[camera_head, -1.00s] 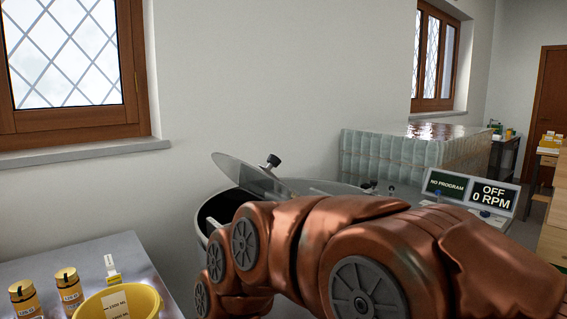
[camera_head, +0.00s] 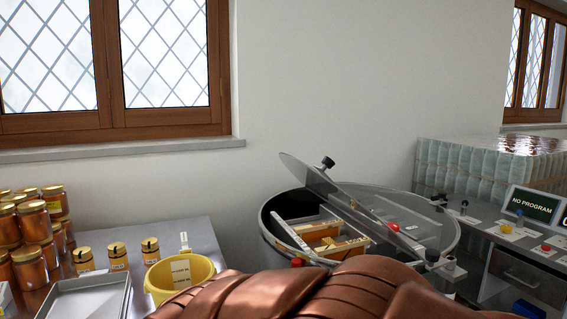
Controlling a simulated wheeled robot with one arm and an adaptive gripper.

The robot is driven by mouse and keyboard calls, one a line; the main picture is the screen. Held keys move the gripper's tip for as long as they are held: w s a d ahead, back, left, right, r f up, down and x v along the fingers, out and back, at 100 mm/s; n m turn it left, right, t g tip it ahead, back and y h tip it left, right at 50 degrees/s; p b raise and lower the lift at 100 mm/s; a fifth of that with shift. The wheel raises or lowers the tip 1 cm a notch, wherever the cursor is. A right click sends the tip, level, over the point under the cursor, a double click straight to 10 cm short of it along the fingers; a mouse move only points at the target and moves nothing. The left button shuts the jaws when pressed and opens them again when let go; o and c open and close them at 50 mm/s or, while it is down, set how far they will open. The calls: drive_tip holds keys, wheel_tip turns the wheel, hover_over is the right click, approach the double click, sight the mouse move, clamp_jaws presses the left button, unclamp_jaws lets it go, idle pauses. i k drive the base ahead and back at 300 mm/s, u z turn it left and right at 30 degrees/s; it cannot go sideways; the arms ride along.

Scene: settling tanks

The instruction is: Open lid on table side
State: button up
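A round metal drum (camera_head: 272,232) stands right of the metal table (camera_head: 205,238). Its clear lid half on the table side (camera_head: 305,172) is tilted up, with a black knob (camera_head: 328,162) on it. Under that side the drum is open, and wooden frames (camera_head: 330,238) show inside. The other clear lid half (camera_head: 410,215) lies flat over the right side of the drum. My copper-coloured arm crosses the bottom of the view and hides the drum's lower front. My gripper is not visible.
The table holds a yellow bucket (camera_head: 180,273), several honey jars (camera_head: 30,235) and a grey tray (camera_head: 88,300). A control panel reading "NO PROGRAM" (camera_head: 533,205) stands right of the drum. Wrapped stacks of jars (camera_head: 480,165) stand behind it.

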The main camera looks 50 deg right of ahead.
sight(311, 180)
drive_tip(key=u, duration=0.05)
drive_tip(key=k, duration=0.75)
drive_tip(key=z, duration=0.9)
drive_tip(key=i, duration=0.5)
